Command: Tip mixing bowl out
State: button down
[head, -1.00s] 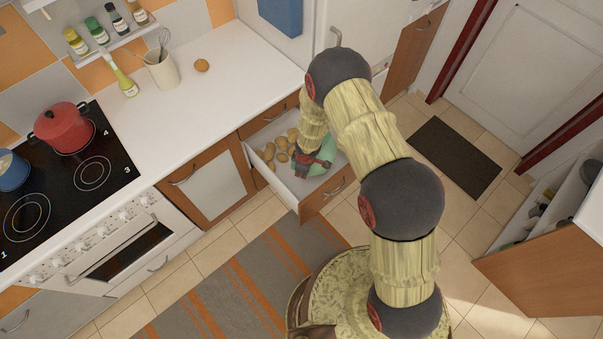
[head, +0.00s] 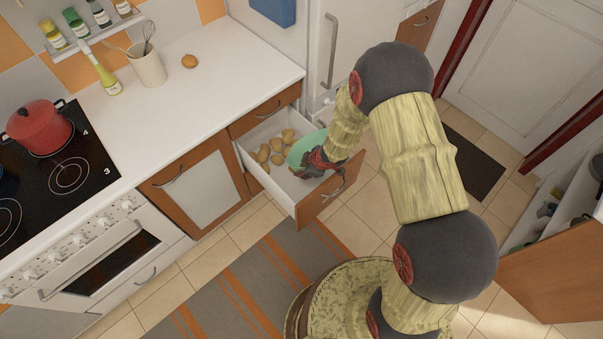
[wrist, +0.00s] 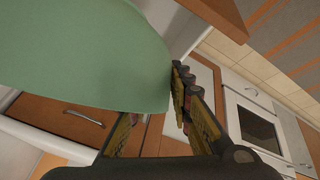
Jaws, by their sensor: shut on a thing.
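The mixing bowl (head: 307,147) is pale green and shows in the head view at the right part of an open drawer. My gripper (head: 318,160) is shut on its near side. The bowl looks tilted, but my gripper and arm hide part of it, and I cannot tell whether it touches the drawer or whether anything is inside it. In the wrist view the bowl's smooth green wall (wrist: 90,50) fills the upper left, with one finger in front of it and the other mostly hidden. Several round tan-brown things, like potatoes (head: 278,145), lie in the drawer beside the bowl.
The white drawer (head: 262,184) stands pulled out below the white counter (head: 215,80). The counter holds a utensil jug (head: 147,68) and one brown round thing (head: 189,61). A red pot (head: 38,127) is on the hob. A striped rug (head: 240,280) lies on the floor.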

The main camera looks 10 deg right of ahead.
jog(key=shift+s+d+t+y+b, duration=0.3)
jog(key=shift+d+t+y+b, duration=0.35)
jog(key=shift+b, duration=1.15)
jog(key=y+b, duration=0.1)
jog(key=t+y+b, duration=0.1)
jog(key=b, duration=0.1)
jog(key=t+y+b, duration=0.1)
jog(key=b, duration=0.1)
jog(key=shift+f+m, duration=0.25)
jog(key=shift+m, duration=0.05)
jog(key=shift+r+t+y+b, duration=0.1)
jog(key=shift+t+y+b, duration=0.25)
jog(key=shift+y+b, duration=0.5)
jog(key=shift+s, duration=0.1)
jog(key=shift+r, duration=0.15)
